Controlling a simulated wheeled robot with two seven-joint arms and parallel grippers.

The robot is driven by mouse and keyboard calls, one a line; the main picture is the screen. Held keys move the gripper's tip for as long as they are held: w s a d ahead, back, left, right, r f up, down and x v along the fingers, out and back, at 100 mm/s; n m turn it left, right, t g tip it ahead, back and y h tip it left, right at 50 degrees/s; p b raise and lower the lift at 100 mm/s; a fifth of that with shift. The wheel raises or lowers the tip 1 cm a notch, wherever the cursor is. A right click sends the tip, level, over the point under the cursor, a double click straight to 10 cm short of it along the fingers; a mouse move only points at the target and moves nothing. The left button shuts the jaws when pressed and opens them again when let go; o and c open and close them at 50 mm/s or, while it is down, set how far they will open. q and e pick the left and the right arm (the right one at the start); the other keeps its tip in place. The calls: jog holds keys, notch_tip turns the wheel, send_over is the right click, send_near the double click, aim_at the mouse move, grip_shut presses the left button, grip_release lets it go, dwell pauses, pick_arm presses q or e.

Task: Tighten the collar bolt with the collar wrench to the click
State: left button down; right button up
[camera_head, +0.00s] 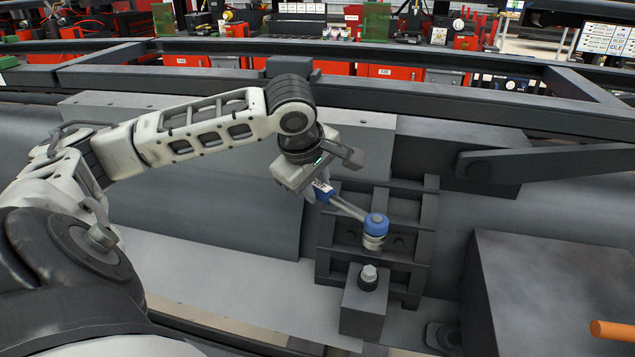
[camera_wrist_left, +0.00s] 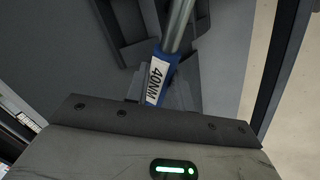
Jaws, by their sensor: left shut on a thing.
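The collar wrench (camera_head: 347,206) has a blue grip, a metal shaft and a blue-topped round head. My left gripper (camera_head: 316,184) is shut on its grip, and the shaft slants down to the right. In the left wrist view the wrench (camera_wrist_left: 174,45) shows its shaft and a label reading 40NM; its head is out of that view. The collar bolt (camera_head: 369,273) has a silver hex head and stands upright on a dark block (camera_head: 362,310). In the head view the wrench head appears above and behind the bolt, apart from it. My right gripper is not in view.
A dark ribbed frame (camera_head: 325,262) stands right behind the block. A large dark box (camera_head: 560,290) is at the right, with an orange rod (camera_head: 612,330) near it. A dark bar (camera_head: 550,165) reaches in from the right. A pale flat surface (camera_head: 225,285) lies left of the block.

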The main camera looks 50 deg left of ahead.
pick_arm(q)
jog(key=shift+f+b, duration=1)
jog(key=shift+f, duration=1.85)
jog(key=shift+f, duration=0.3)
jog(key=shift+r, duration=0.1)
dwell(4.4)
